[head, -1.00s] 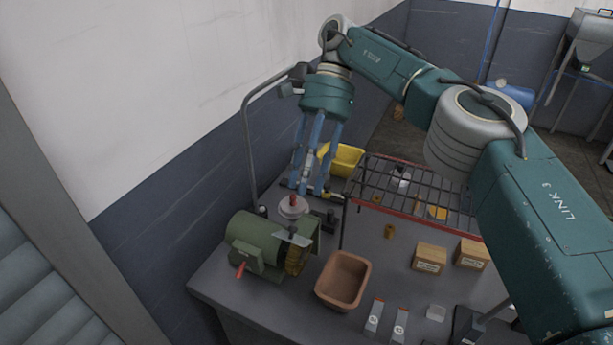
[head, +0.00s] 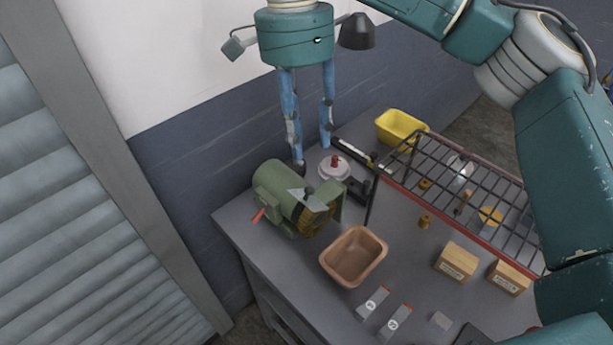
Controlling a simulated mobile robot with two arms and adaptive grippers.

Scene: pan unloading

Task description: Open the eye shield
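The green bench grinder (head: 275,190) stands near the left end of the grey bench, with a red lever on its front left side. A small pale grey plate, which looks like the eye shield (head: 299,194), sits over its brownish wheel (head: 315,219). I cannot tell exactly how far the shield is tilted. My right gripper (head: 312,155) points down just behind and above the grinder. Its blue fingers are spread apart with nothing seen between them, and they look clear of the shield. My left gripper is not in view.
A pale round item with a red knob (head: 335,166) stands close behind the grinder, near my fingertips. A brown bin (head: 354,256) is in front right. A wire rack (head: 450,176) spans the bench's right. A yellow bin (head: 400,125) is behind.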

